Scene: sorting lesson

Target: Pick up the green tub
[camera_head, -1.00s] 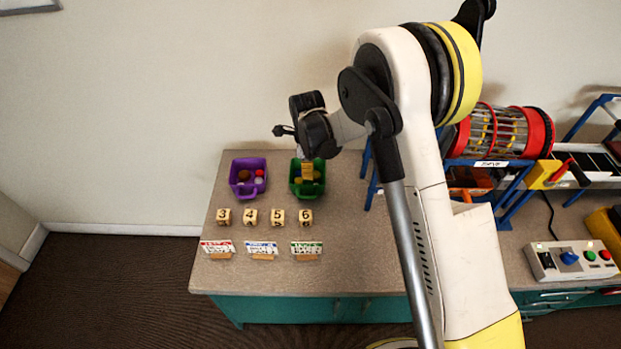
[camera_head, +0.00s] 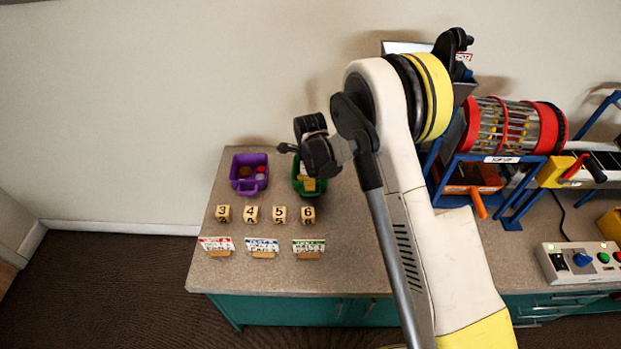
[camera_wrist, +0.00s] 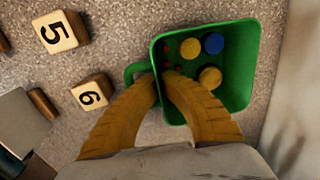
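The green tub (camera_head: 297,172) stands at the back of the table, partly hidden behind my wrist. In the wrist view, the green tub (camera_wrist: 248,60) shows its open top and a handle on its left side. It holds yellow and blue discs and small red pieces. My gripper (camera_wrist: 161,79) is at the handle side, its ochre fingers converging on the tub's near left wall. One fingertip is outside by the handle, the other inside the rim, with the wall between them. I cannot tell whether the tub is clear of the table.
A purple tub (camera_head: 236,173) stands to the left. Number cubes (camera_head: 251,214) and small label cards (camera_head: 262,246) lie in front on the table (camera_head: 340,260). A blue-framed drum machine (camera_head: 505,127) and a control box (camera_head: 582,262) are at the right. The wall is close behind.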

